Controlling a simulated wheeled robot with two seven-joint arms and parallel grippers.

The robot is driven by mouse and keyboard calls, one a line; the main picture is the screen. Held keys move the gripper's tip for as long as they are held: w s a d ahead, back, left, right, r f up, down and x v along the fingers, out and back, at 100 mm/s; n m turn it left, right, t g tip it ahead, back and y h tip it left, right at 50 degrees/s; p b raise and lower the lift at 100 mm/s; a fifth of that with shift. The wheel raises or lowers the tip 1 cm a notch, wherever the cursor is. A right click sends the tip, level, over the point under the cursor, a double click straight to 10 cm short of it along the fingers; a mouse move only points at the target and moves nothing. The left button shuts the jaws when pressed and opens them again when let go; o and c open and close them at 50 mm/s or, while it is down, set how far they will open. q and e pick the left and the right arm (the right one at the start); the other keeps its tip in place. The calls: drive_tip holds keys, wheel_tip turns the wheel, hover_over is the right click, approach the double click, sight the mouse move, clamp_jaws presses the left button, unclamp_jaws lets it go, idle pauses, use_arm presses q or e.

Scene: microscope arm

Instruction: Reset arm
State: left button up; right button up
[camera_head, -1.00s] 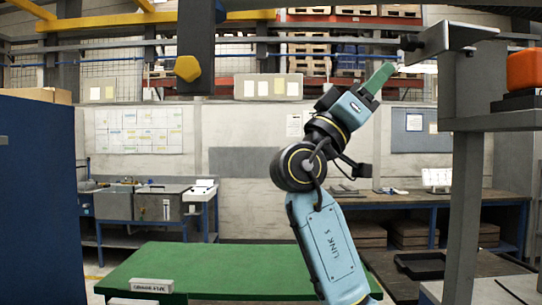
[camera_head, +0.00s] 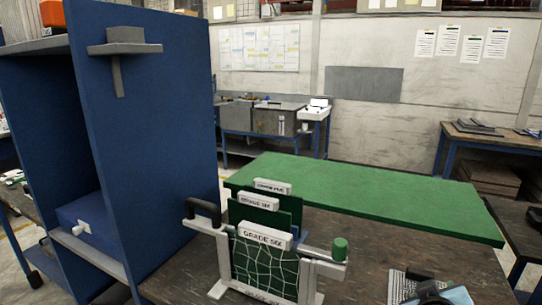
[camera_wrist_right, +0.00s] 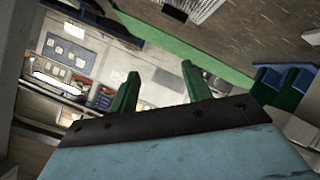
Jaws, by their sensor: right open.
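In the right wrist view my right gripper (camera_wrist_right: 160,75) shows two green fingers spread apart with nothing between them. The background behind them is tilted and far off, and the fingers touch nothing. I see nothing that I can name for certain as a microscope arm. A grey frame (camera_head: 222,262) with a black curved handle (camera_head: 203,209) and a green knob (camera_head: 340,249) stands at the bottom centre.
Upright green panels with white labels, the front one reading "GRADE SIX" (camera_head: 264,237), stand within the frame. A tall blue cabinet (camera_head: 150,130) blocks the left side. A long green board (camera_head: 370,200) lies behind. A dark wooden tabletop (camera_head: 385,258) is partly clear.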

drive_tip(key=s+a+f+n+g+y, duration=0.1)
drive_tip(key=s+a+f+g+y, duration=0.35)
drive_tip(key=s+f, duration=0.6)
drive_tip(key=s+a+f+g+y, duration=0.3)
drive_tip(key=s+a+f, duration=0.35)
drive_tip(key=s, duration=0.65)
wheel_tip(320, 180, down, 24)
drive_tip(key=s, duration=0.1)
drive_tip(key=s+d+f+g, duration=0.1)
drive_tip(key=s+d+f, duration=0.1)
drive_tip(key=s+f, duration=0.6)
drive_tip(key=s+d+f+g+b, duration=0.1)
drive_tip(key=s+d+f, duration=0.1)
drive_tip(key=s+f, duration=0.6)
drive_tip(key=shift+s, duration=0.45)
